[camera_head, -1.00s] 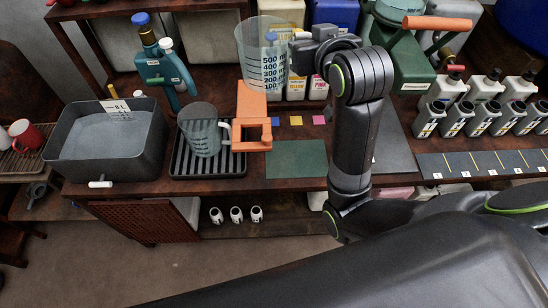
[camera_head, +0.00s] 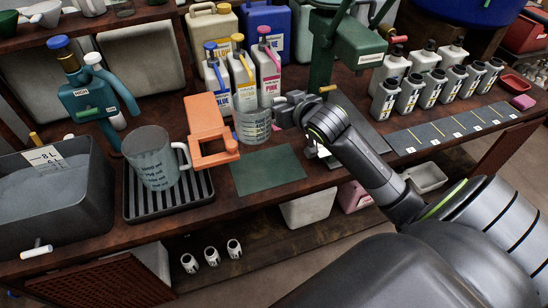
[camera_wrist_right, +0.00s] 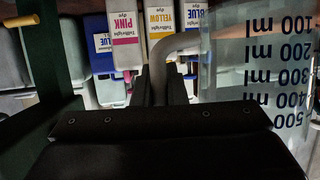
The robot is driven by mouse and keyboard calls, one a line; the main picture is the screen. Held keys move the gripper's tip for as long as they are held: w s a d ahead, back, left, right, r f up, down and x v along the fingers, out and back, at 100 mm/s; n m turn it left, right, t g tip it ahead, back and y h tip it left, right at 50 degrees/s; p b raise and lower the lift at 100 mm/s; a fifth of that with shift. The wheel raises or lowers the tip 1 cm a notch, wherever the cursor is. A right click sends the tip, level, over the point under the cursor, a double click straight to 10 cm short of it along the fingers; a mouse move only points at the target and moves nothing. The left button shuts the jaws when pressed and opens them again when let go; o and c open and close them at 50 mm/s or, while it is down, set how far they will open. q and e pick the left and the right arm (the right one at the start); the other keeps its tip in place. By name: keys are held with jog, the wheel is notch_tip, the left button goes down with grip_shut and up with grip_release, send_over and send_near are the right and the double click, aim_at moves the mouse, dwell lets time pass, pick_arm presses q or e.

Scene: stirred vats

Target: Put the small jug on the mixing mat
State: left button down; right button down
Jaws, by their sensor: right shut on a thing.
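The small jug (camera_head: 252,126) is clear with dark measuring marks. It is upright at the back edge of the dark green mixing mat (camera_head: 268,172), in front of the dye bottles. Whether its base touches the worktop I cannot tell. My right gripper (camera_head: 284,110) is at its right side, shut on its handle. The right wrist view shows the jug (camera_wrist_right: 262,65) upside down at the right, with its grey handle (camera_wrist_right: 165,55) running to the jaws. The mat looks bare. My left gripper is not in view.
An orange stand (camera_head: 207,118) is close to the jug's left. A larger jug (camera_head: 155,165) is on a black ribbed tray (camera_head: 133,211). Dye bottles (camera_head: 243,78) stand behind. A green press (camera_head: 345,45) is at the back right.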

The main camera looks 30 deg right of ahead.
notch_tip(320, 180, down, 15)
jog(key=shift+f+b, duration=0.15)
jog(key=shift+b, duration=0.75)
jog(key=c, duration=1.9)
grip_release()
jog(key=shift+f, duration=0.15)
jog(key=o, duration=0.4)
jog(key=shift+o, duration=0.2)
jog(key=shift+r, duration=0.25)
jog(key=p+v, duration=0.1)
jog(key=v, duration=1.1)
